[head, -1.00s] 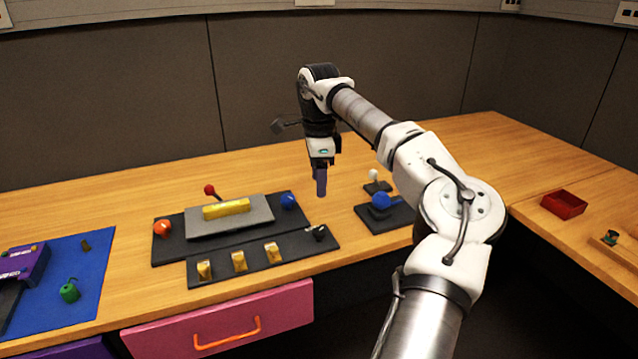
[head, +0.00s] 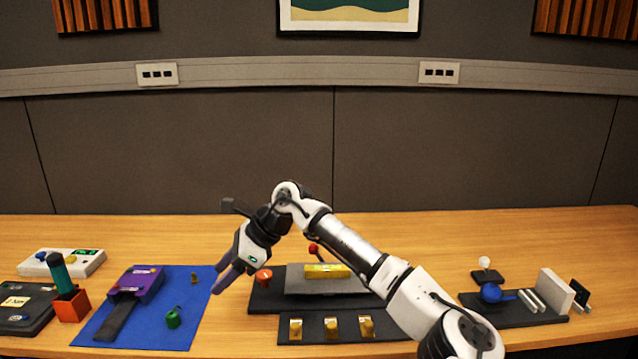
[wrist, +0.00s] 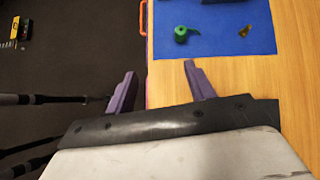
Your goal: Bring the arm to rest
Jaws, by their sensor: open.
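My gripper (head: 226,279) is open and empty, with purple fingers. In the head view it hangs tilted down and to the left, over the gap between the blue mat and the dark panel. In the wrist view my gripper (wrist: 158,84) has its fingers wide apart, with the desk's front edge between them. My arm reaches up from the lower right of the head view and bends down at the wrist. It hides part of the dark panel (head: 262,298), which carries a red-orange knob (head: 264,276) and a yellow bar (head: 327,271).
A blue mat (head: 202,310) holds a purple device (head: 140,281) and a green object (head: 173,318). A strip with yellow switches (head: 331,327) lies in front of the panel. The desk behind is clear.

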